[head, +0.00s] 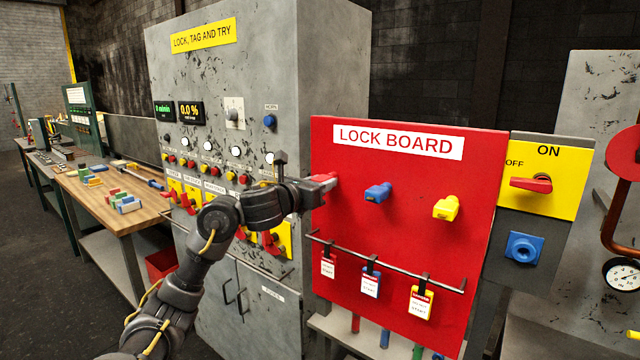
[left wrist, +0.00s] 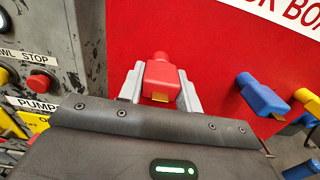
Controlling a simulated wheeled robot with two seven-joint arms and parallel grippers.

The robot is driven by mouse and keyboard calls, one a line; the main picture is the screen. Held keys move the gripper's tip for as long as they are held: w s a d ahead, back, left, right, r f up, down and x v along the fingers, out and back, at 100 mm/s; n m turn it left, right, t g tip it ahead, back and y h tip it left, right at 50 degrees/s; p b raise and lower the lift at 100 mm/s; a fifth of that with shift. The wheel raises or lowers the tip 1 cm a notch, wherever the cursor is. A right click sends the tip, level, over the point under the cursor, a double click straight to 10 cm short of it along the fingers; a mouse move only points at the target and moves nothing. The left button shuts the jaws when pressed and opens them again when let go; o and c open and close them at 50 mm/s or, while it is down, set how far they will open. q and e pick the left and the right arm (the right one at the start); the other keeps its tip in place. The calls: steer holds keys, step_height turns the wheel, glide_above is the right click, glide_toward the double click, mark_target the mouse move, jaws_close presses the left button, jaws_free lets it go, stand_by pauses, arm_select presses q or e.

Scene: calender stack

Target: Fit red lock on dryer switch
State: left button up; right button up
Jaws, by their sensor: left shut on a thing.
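The red lock (head: 324,178) is at the left end of the row of locks on the red lock board (head: 400,270). My left gripper (head: 316,190) is shut on it, level with its peg. In the left wrist view the red lock (left wrist: 162,77) sits between the two grey fingers of my left gripper (left wrist: 160,92), its far end close to the board. I cannot tell if it still touches the board. Red rotary switches (head: 190,203) on yellow plates line the grey cabinet, partly hidden by my left arm. Their labels are too small to tell which is the dryer. My right gripper is out of view.
A blue lock (head: 378,192) and a yellow lock (head: 446,207) stick out from the board. Tags hang on a rail (head: 385,262) below. A large switch (head: 531,184) is at right. A wooden bench (head: 115,195) with blocks stands at left.

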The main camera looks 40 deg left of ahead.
arm_select(q)
steer(key=shift+s, duration=0.2)
steer(key=s, duration=0.4)
steer(key=shift+p, duration=0.4)
stand_by(0.3)
steer(key=shift+d, duration=0.1)
